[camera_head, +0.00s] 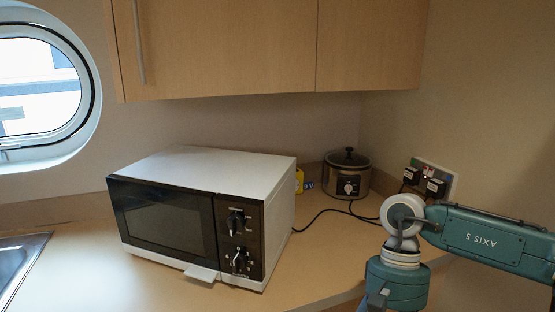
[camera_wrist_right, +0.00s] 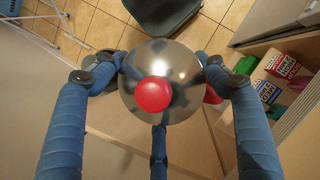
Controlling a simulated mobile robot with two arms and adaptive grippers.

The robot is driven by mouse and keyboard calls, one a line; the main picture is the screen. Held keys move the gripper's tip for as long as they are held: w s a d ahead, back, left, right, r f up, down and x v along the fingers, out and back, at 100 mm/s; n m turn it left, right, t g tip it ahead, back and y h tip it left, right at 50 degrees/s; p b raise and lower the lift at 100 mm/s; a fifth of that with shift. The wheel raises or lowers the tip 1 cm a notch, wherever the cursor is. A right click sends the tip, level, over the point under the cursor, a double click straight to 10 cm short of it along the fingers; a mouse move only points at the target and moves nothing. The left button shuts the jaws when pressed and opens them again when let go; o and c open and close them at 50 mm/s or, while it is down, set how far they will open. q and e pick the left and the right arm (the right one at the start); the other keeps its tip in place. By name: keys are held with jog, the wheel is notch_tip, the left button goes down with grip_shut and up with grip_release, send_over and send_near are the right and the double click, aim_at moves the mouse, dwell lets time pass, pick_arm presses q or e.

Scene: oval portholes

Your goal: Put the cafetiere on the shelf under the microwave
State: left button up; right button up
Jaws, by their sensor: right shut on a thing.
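My right gripper (camera_wrist_right: 157,72) is shut around the cafetiere. In the right wrist view its blue fingers press on the rim from the left, right and below. The cafetiere shows from above as a shiny metal domed lid with a red knob (camera_wrist_right: 153,94); a bit of red shows at its right side, and its body is hidden beneath the lid. The white microwave (camera_head: 222,166) with a dark front stands on the counter in the head view. The shelf under it is not visible in the head view. My left gripper is not in view.
In the right wrist view an open wooden shelf unit (camera_wrist_right: 262,47) at the right holds boxes (camera_wrist_right: 283,70) and a green item (camera_wrist_right: 246,64). A dark chair seat (camera_wrist_right: 158,14) stands on the tiled floor. A slow cooker (camera_head: 347,175) with a cord stands on the counter (camera_head: 75,250).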

jog(key=s+n, duration=0.1)
jog(key=s+f+n, duration=0.1)
jog(key=s, duration=0.1)
jog(key=s+n+h, duration=0.1)
jog(key=shift+s+d+f, duration=0.1)
jog(key=shift+s+f, duration=0.2)
jog(key=shift+w+d+r, duration=0.1)
jog(key=shift+w+d, duration=0.05)
dwell(0.3)
